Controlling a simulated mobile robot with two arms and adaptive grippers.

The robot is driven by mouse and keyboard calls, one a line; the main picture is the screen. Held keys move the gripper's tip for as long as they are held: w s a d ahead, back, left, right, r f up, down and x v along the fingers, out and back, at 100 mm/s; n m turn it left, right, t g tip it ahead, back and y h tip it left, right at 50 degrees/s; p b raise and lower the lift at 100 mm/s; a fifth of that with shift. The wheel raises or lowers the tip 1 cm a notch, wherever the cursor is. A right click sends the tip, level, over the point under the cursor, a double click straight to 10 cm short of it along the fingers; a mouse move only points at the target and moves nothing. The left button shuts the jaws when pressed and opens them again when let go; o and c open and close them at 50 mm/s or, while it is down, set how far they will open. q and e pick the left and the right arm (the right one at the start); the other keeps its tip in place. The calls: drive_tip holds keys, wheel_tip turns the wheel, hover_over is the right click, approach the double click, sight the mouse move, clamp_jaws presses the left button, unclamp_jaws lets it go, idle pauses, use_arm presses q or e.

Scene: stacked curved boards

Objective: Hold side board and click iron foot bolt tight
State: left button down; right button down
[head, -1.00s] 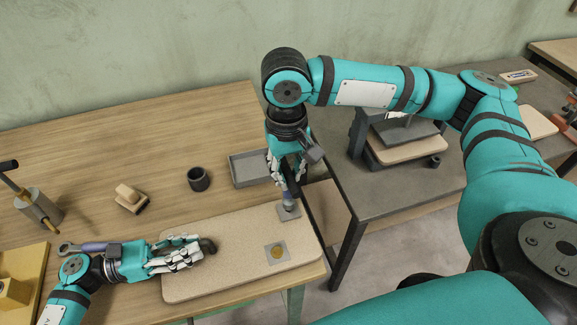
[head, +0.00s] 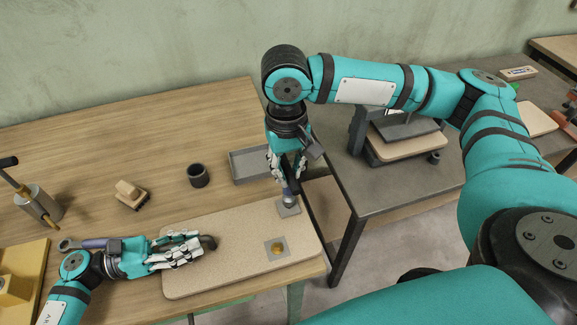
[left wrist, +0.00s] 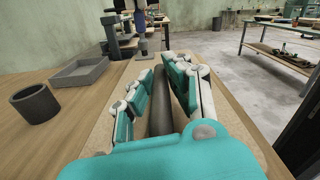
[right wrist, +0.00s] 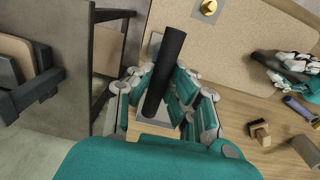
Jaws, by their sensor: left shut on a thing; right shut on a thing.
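The tan side board (head: 225,262) lies flat on the wooden table. My left gripper (head: 178,250) is low over its left part, shut on a dark grey rod (left wrist: 160,115); the rod's round end shows past the fingers. My right gripper (head: 285,176) is shut on a dark upright driver-like tool (right wrist: 165,72). The tool's lower end stands at a grey iron foot plate (head: 290,209) at the board's far right corner; any bolt under it is hidden. A second foot plate (head: 269,251), nearer the front edge, carries a gold bolt (head: 278,248).
A grey tray (head: 250,166) and a dark cup (head: 198,176) stand behind the board. A brush (head: 131,195), a metal cylinder (head: 40,207) and a yellow fixture (head: 22,270) are at left. A grey table (head: 375,200) stands at right beyond a gap.

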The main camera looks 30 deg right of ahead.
drive_tip(key=shift+f, duration=0.9)
drive_tip(key=c, duration=1.9)
unclamp_jaws()
clamp_jaws()
drive_tip(key=m, duration=1)
drive_tip(key=shift+m, duration=0.3)
